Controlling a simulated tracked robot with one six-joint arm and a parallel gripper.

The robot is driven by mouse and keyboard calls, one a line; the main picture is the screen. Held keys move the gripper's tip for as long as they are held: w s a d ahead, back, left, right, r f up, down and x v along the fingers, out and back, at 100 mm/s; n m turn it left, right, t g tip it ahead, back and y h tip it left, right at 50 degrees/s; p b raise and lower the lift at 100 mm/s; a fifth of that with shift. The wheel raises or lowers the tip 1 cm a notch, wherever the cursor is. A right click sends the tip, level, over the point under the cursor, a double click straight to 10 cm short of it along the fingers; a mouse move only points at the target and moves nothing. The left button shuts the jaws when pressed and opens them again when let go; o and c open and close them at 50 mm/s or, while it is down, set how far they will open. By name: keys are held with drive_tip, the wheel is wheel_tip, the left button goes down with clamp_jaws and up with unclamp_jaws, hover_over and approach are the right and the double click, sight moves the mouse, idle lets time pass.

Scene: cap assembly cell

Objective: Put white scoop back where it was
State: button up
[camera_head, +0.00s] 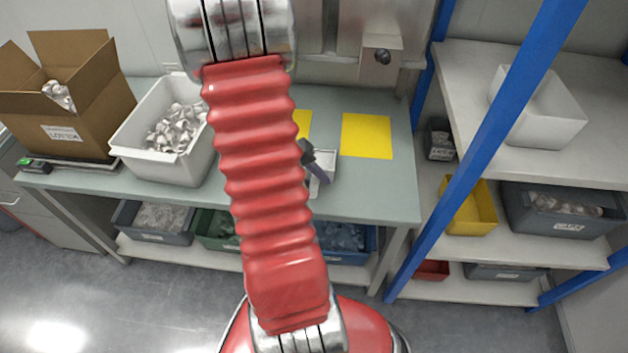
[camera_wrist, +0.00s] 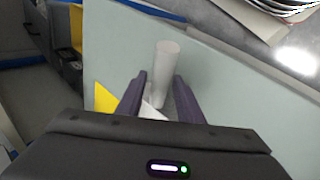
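The white scoop (camera_wrist: 166,62) shows in the wrist view as a pale rounded cylindrical part, with a white part lower down between the fingers. My gripper (camera_wrist: 160,78) has its two dark purple fingers apart, one on each side of this pale part. Thin gaps seem to show on both sides, and I see no clear grip. In the head view my gripper (camera_head: 317,168) is low over the bench, largely hidden behind my red arm. A pale, box-like piece (camera_head: 325,159) shows beside the finger there; I cannot tell whether it is the scoop.
The bench (camera_head: 375,190) has a yellow mat (camera_head: 367,136) and another partly hidden by my arm. A white bin of pale parts (camera_head: 160,162) and an open cardboard box (camera_head: 60,120) stand left. Shelving with a blue post (camera_head: 470,170) stands right. The bench's front right is clear.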

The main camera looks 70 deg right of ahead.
drive_tip(key=shift+o, duration=0.4)
drive_tip(key=v, duration=1.2)
drive_tip(key=shift+r, duration=0.1)
idle(0.5)
drive_tip(key=w+a+r+n+t, duration=0.3)
drive_tip(key=w+a+r, duration=0.2)
drive_tip(key=a, duration=0.4)
drive_tip(key=w+a+r+n+t, duration=0.35)
drive_tip(key=w+a, duration=0.25)
drive_tip(key=a, duration=0.2)
drive_tip(key=a+r+n+t+y, duration=0.1)
drive_tip(key=a+r+n+t, duration=0.1)
drive_tip(key=a, duration=0.8)
drive_tip(key=a+r+n+t+y, duration=0.2)
drive_tip(key=a+r+n+t, duration=0.1)
drive_tip(key=a, duration=0.7)
wheel_tip(320, 180, up, 3)
drive_tip(key=shift+a+f+n, duration=0.15)
drive_tip(key=shift+a+n, duration=0.1)
drive_tip(key=shift+n, duration=0.5)
